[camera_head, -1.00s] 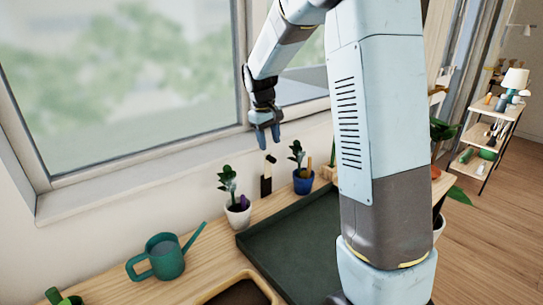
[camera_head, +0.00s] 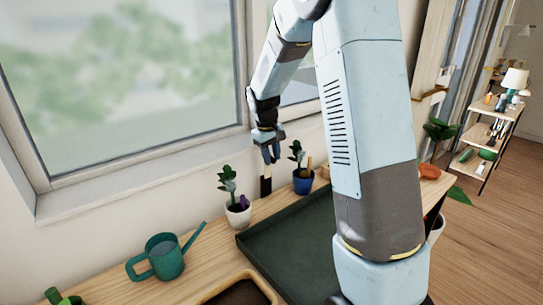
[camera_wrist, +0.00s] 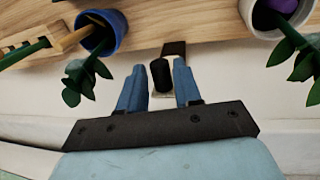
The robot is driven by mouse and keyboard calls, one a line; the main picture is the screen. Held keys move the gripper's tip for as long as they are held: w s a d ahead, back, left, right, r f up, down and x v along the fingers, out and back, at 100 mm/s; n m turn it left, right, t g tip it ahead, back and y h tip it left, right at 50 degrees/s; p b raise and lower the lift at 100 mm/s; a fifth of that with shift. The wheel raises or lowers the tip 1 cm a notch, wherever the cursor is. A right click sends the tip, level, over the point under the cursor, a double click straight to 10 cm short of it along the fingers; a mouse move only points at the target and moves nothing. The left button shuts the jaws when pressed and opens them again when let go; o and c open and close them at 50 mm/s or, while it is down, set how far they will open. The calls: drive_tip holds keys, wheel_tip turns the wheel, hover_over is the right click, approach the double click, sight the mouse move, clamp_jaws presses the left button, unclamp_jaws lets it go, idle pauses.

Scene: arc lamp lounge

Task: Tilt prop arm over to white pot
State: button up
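The prop arm (camera_head: 266,186) stands upright between the white pot and the blue pot, with a dark lower part. In the wrist view its black top (camera_wrist: 160,75) lies between my fingers, with a gap on both sides. My gripper (camera_head: 269,158) is open and points down over the prop arm, hiding its upper end in the head view. The white pot (camera_head: 238,217) holds a leafy plant and something purple, left of the prop arm. It also shows at the upper right of the wrist view (camera_wrist: 246,14).
The blue pot (camera_head: 303,184) with a plant stands close on the right. A green watering can (camera_head: 165,258) is at the left. A dark green tray (camera_head: 290,246) lies in front. The window wall is close behind.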

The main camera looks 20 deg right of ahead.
clamp_jaws()
